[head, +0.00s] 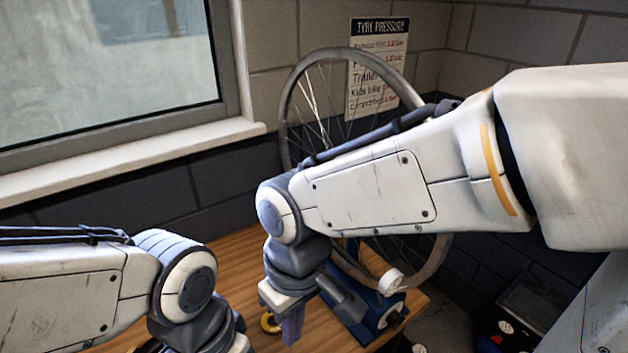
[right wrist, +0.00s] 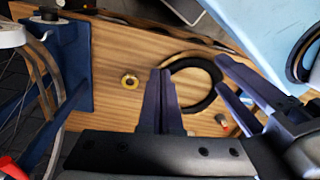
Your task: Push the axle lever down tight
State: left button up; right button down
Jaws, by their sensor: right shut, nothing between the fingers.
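The bicycle wheel (head: 287,110) stands upright in a blue stand (head: 352,318). A pale, round-ended piece (head: 390,282) beside the stand may be the axle lever; a white piece also shows at the left edge of the right wrist view (right wrist: 12,36). I cannot tell how far down the lever is. My right gripper (head: 292,328) is to the left of the stand, pointing down. Its fingers (right wrist: 161,82) are together and empty, apart from the stand. My left gripper's fingers (right wrist: 229,82) are apart in the right wrist view; the head view cuts them off.
A pale blue object (right wrist: 255,30) is at the upper right of the wrist view. A windowsill (head: 130,150) and wall stand behind.

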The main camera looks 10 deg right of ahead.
pick_arm(q)
jog(key=shift+f+b, duration=0.45)
jog(key=shift+f, duration=0.2)
pick_arm(e)
jog(key=shift+s+d+f+n, duration=0.2)
jog(key=shift+s+f+n, duration=0.1)
jog(key=shift+s+f, duration=0.8)
